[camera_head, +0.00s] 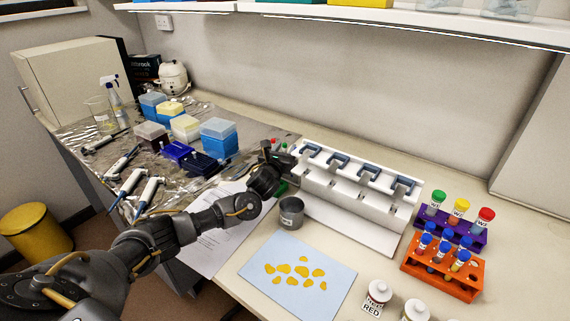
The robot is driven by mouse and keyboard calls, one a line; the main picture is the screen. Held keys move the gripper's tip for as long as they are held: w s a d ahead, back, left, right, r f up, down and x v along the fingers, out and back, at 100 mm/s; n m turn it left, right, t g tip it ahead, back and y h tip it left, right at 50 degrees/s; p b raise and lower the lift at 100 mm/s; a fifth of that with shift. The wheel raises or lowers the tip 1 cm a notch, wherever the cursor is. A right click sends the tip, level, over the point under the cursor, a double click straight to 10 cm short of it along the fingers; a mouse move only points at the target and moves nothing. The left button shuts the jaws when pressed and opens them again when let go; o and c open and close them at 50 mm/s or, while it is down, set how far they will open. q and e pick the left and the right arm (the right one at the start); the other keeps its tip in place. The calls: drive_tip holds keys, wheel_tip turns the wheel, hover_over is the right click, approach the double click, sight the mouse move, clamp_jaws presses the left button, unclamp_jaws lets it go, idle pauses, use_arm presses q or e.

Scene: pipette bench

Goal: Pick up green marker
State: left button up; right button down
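My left arm reaches in from the lower left, and its gripper (282,158) is at the left end of the white rack. The wrist covers part of this spot, and I cannot make out whether the fingers are apart or closed. A small green piece (283,187), possibly the green marker, shows just below the gripper, beside the wrist; most of it is hidden. Small red and green bits also show at the gripper's upper edge, too small to identify. My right gripper is out of view.
A grey cup (291,213) stands close to my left wrist, in front of the white rack (345,205). A blue sheet with yellow pieces (335,275) lies in front. Tube racks (443,277) and jars are at right. Pipettes and tip boxes (218,132) crowd the left.

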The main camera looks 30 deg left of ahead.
use_arm(q)
drive_tip(key=shift+r, duration=0.2)
drive_tip(key=shift+c, duration=0.3)
clamp_jaws()
wheel_tip(320, 180, up, 18)
drive_tip(key=b, duration=0.3)
drive_tip(key=shift+f, duration=0.1)
idle(0.4)
